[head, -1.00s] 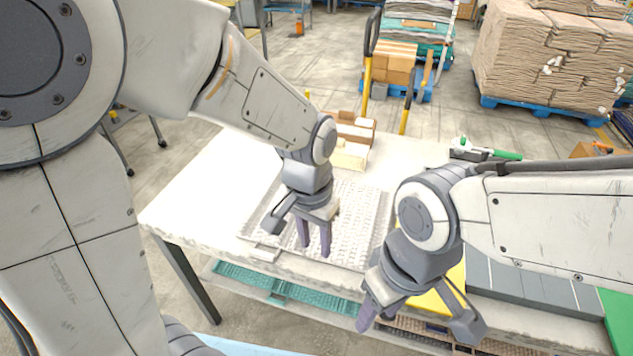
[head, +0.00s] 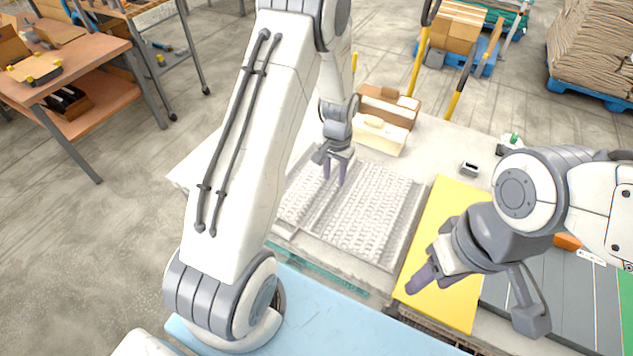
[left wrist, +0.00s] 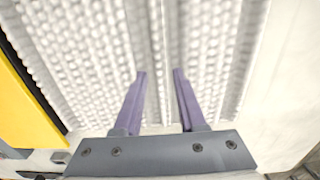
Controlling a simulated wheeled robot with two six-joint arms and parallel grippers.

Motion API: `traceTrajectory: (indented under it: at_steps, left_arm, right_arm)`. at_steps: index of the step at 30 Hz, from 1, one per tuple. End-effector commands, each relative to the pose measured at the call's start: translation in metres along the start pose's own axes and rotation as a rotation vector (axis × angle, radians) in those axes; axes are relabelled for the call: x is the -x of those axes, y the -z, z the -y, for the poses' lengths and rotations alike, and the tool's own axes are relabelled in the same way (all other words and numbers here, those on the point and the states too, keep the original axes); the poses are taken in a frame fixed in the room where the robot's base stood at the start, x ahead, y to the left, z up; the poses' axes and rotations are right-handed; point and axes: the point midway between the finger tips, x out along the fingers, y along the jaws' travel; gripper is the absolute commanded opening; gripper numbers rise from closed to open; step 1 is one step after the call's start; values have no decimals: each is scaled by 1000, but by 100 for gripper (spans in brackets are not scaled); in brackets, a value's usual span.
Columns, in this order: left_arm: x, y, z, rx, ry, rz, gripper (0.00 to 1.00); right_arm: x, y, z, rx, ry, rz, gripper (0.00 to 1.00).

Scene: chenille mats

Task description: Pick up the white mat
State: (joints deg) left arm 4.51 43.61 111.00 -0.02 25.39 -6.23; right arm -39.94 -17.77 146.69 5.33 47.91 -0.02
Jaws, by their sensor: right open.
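The white mat (head: 375,214) lies flat on the white table, with a bumpy chenille surface and a smoother ribbed strip along it. It fills much of the left wrist view (left wrist: 70,50). My left gripper (head: 334,180) points down over the mat's far left part. Its purple fingers stand apart with nothing between them, also in the left wrist view (left wrist: 159,75). I cannot tell whether the tips touch the mat.
Grey mats (head: 570,290) and a green strip (head: 605,325) lie at the right. Open boxes (head: 378,135) stand behind the white mat. A small dark device (head: 469,169) is on the table behind the yellow mat. A wooden workbench (head: 90,60) stands at the far left.

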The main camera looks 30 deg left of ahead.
Motion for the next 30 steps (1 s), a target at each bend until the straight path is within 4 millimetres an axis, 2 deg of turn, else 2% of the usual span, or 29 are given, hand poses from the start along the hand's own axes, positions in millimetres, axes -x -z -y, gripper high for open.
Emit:
traceTrajectory:
  at_steps: [6, 12, 20, 23, 24, 30]
  left_arm:
    - [-24, 5, 1, 1, -1, 5, 40]
    - [-46, 6, 0, -1, 0, 1, 40]
    - [-50, 7, -2, -4, 0, -1, 40]
    - [-49, 7, -2, -4, 0, 0, 6]
    - [-49, 7, -2, -4, 0, -1, 0]
    - [-49, 8, -2, -5, 0, -1, 0]
  right_arm:
    - [14, 1, 1, 0, 0, 0, 50]
    - [18, 1, 1, -1, 0, 0, 50]
    - [18, 1, 1, -1, 0, 0, 50]
    - [18, 1, 1, -1, 0, 0, 50]
    - [18, 1, 1, -1, 0, 0, 50]
    - [18, 1, 1, -1, 0, 0, 50]
